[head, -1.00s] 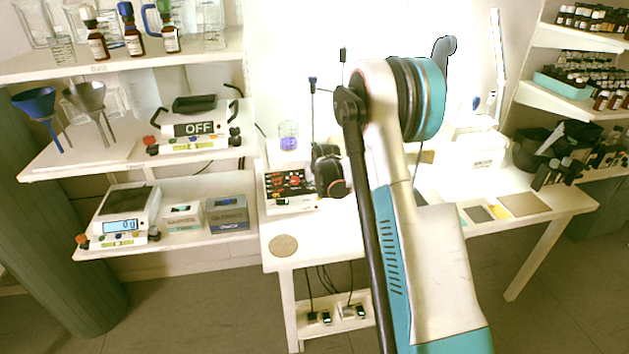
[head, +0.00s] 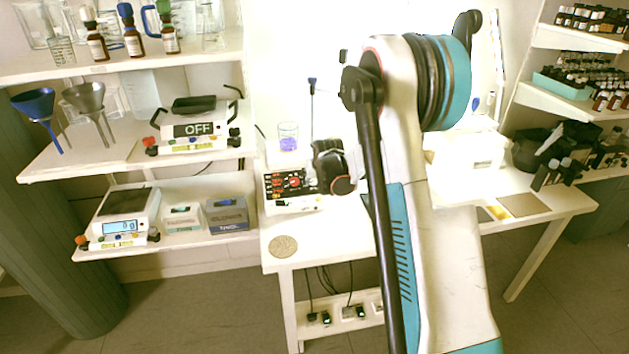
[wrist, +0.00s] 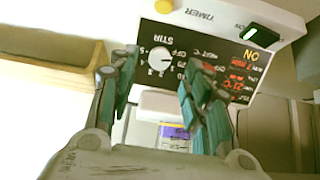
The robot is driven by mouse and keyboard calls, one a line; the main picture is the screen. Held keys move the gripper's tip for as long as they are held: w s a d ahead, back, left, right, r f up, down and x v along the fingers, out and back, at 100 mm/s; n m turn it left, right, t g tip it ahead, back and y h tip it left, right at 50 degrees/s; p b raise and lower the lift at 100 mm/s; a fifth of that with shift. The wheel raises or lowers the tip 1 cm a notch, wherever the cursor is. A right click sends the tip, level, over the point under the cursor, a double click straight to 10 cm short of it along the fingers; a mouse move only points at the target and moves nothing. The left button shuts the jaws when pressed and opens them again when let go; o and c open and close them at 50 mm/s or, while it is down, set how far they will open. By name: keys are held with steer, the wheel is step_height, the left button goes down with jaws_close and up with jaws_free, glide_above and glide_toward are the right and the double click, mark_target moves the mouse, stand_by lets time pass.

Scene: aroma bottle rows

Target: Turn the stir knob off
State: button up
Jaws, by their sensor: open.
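The stirrer hotplate (head: 290,207) stands on the white bench in the head view, its dark panel facing front. In the wrist view its panel (wrist: 205,62) appears upside down. The white stir knob (wrist: 161,53) sits beside the word STIR, with a numbered scale around it. My gripper (wrist: 161,68) is open and empty, its two fingers on either side of the knob in the picture; I cannot tell whether they touch it. In the head view my gripper (head: 332,167) is at the panel's right side. A beaker with purple liquid (head: 288,138) is on the hotplate.
The wrist view also shows a yellow button (wrist: 163,6) and a green-lit switch (wrist: 265,37) on the hotplate. A round tan disc (head: 283,246) lies on the bench front. Shelves with a scale (head: 126,215) and an OFF-marked device (head: 195,132) stand left.

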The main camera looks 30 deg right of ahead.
steer(key=v, duration=0.7)
steer(key=shift+s+r, duration=0.1)
steer(key=s+a+r+n+y, duration=0.1)
steer(key=s+a+r+n, duration=0.1)
steer(key=s+a+r, duration=1.15)
steer(key=s+a, duration=0.3)
steer(key=s, duration=0.8)
steer(key=s+a+f+n+y, duration=0.1)
steer(key=s+a, duration=0.3)
steer(key=s, duration=0.8)
steer(key=shift+a+f, duration=0.2)
steer(key=shift+a, duration=0.05)
steer(key=shift+s, duration=0.1)
